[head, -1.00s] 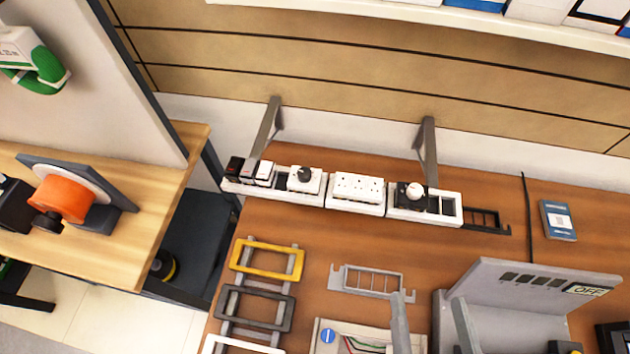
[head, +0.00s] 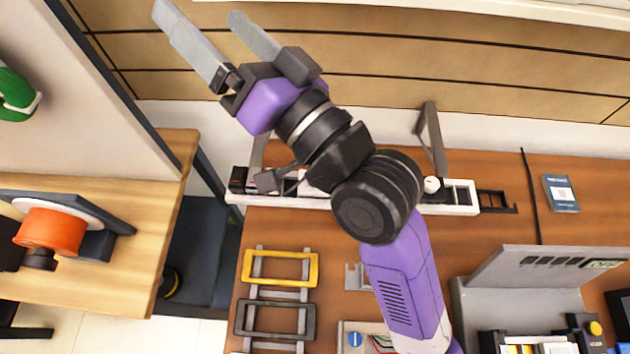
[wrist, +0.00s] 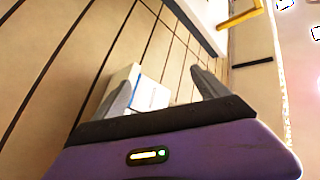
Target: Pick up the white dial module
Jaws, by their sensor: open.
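A white round dial (head: 431,185) shows just right of my arm in the head view. It sits on the rail of white modules (head: 462,197) on the workbench, and my arm hides the rest of its module. My arm also covers most of the middle of the rail, where another module with a dark dial stood. My gripper (head: 200,15) is open and empty, raised high in front of the wall panels, up and left of the rail. In the wrist view its two fingers (wrist: 165,69) are spread, and the dial is not seen there.
A yellow frame (head: 280,268) and a dark frame (head: 275,319) lie on the bench front. A grey case (head: 540,275) stands at right, a blue booklet (head: 560,193) behind it. A wooden table with an orange spool (head: 48,228) is at left. A shelf (head: 480,12) overhangs.

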